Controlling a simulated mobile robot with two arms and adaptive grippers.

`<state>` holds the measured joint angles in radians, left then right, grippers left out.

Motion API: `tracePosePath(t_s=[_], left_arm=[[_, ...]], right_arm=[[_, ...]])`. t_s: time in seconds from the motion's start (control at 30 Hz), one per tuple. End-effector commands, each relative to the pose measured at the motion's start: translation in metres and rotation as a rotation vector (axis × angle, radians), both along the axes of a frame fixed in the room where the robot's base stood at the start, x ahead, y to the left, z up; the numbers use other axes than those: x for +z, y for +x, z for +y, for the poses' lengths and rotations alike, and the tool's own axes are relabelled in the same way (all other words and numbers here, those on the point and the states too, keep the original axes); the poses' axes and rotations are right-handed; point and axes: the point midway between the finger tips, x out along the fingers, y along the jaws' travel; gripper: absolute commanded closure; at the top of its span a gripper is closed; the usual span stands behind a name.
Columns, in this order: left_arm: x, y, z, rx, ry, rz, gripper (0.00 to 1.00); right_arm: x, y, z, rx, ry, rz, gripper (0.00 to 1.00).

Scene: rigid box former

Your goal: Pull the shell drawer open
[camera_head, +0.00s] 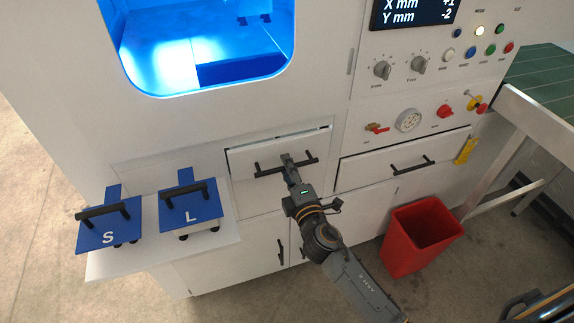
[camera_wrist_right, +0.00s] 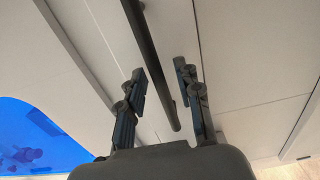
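A white drawer (camera_head: 245,162) with a black bar handle (camera_head: 305,159) is in the middle of the machine front. A dark gap runs along its top edge. A second white drawer (camera_head: 365,172) with a black handle (camera_head: 412,164) is to its right; no label shows which one is the shell drawer. My right gripper (camera_head: 287,160) is at the middle drawer's handle. In the right wrist view, its two fingers (camera_wrist_right: 159,72) are apart, one on each side of the black bar (camera_wrist_right: 152,60), with visible space beside it. My left gripper is not in view.
Blue plates marked S (camera_head: 106,237) and L (camera_head: 189,213) rest on a white shelf (camera_head: 225,240) at the left. A red bin (camera_head: 418,235) stands on the floor at the right, near the arm. A yellow tag (camera_head: 466,151) hangs by the right drawer.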

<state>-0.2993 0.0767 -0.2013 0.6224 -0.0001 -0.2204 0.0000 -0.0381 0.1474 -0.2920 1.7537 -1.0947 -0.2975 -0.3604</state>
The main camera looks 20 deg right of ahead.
Motion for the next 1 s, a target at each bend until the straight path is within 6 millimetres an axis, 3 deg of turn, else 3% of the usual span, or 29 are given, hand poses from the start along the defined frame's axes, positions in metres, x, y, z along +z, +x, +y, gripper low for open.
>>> tracePosePath(t_s=[0.37, 0.53, 0.57, 1.0], left_arm=[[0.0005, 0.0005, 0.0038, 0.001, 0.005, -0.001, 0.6], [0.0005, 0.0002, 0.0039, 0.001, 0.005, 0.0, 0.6], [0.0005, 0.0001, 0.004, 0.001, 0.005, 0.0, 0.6], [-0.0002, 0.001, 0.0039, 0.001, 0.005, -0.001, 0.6]], right_arm=[[-0.0001, 0.0066, 0.0005, 0.001, 0.001, 0.0, 0.66], [-0.0001, 0.0065, 0.0004, 0.001, 0.001, 0.0, 0.99], [-0.0001, 0.0064, 0.0004, 0.0, 0.001, 0.0, 1.0], [-0.0015, 0.0077, 0.0001, 0.0, 0.001, 0.002, 1.0]])
